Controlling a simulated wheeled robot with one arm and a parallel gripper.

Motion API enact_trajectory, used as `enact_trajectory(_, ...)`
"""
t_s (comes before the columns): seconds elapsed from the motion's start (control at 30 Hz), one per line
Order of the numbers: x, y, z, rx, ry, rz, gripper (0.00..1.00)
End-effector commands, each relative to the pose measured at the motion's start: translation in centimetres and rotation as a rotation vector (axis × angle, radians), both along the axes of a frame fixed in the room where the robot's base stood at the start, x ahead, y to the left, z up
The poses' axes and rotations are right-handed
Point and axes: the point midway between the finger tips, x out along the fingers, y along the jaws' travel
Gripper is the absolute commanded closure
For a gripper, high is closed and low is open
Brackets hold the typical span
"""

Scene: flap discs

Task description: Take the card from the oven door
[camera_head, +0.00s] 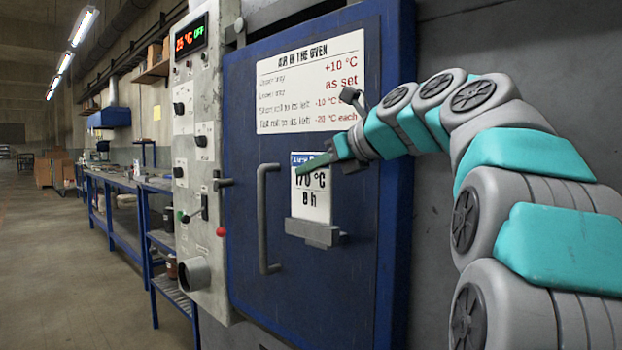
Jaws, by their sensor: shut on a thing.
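The card (313,206) is white with a blue top band and reads "170 °C" and "8 h" as far as it shows. It stands upright against the blue oven door (240,130), its lower edge at a small grey holder (314,232). My gripper (318,168) is at the card's upper part, shut on the card, and covers part of the blue band and the top of the first line. The fingertips' exact hold on the card is partly hidden by the gripper itself.
A grey door handle (264,220) stands out left of the card. A white notice (310,75) is above it.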

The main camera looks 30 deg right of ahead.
Motion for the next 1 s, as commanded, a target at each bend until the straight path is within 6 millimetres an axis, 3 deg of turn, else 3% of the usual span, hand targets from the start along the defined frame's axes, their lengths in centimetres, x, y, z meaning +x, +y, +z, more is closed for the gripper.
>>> enact_trajectory(0.53,0.0,0.0,3.8,-0.001,-0.003,0.000,1.00)
enact_trajectory(1.0,0.0,0.0,4.0,0.000,-0.001,-0.002,1.00)
